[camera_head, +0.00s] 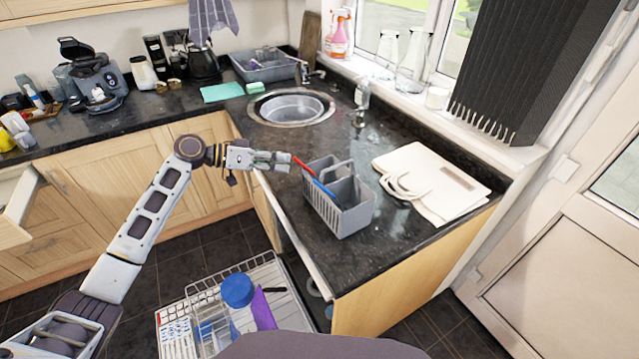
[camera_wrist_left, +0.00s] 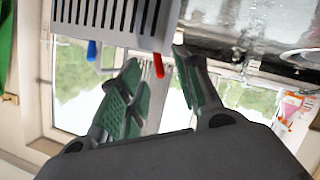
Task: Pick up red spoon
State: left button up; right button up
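The red spoon (camera_head: 301,163) stands tilted in the grey cutlery basket (camera_head: 352,214) on the dark counter, its red handle sticking out at the upper left. Its lower part is hidden in the basket. My left gripper (camera_head: 289,161) is right at the handle's tip in the head view. In the left wrist view, the gripper's green-padded fingers (camera_wrist_left: 160,90) are apart, and the end of the red spoon (camera_wrist_left: 158,66) shows between them, near the right finger. I cannot tell if they touch. My right gripper is not in view.
A blue handle (camera_head: 324,188) sticks out of the basket beside the red one. A cream folded bag (camera_head: 432,184) lies right of the basket, and a round sink (camera_head: 291,107) is behind. An open dishwasher rack (camera_head: 262,279) sits below the counter's left edge.

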pick_arm(q)
jog(key=p+x, duration=0.1)
jog(key=x, duration=0.3)
jog(key=shift+d+r, duration=0.15)
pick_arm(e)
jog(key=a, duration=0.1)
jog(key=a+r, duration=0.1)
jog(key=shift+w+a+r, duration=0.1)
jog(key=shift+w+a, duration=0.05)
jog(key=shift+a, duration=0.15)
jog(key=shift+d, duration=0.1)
pick_arm(q)
jog(key=shift+c, duration=0.2)
grip_shut()
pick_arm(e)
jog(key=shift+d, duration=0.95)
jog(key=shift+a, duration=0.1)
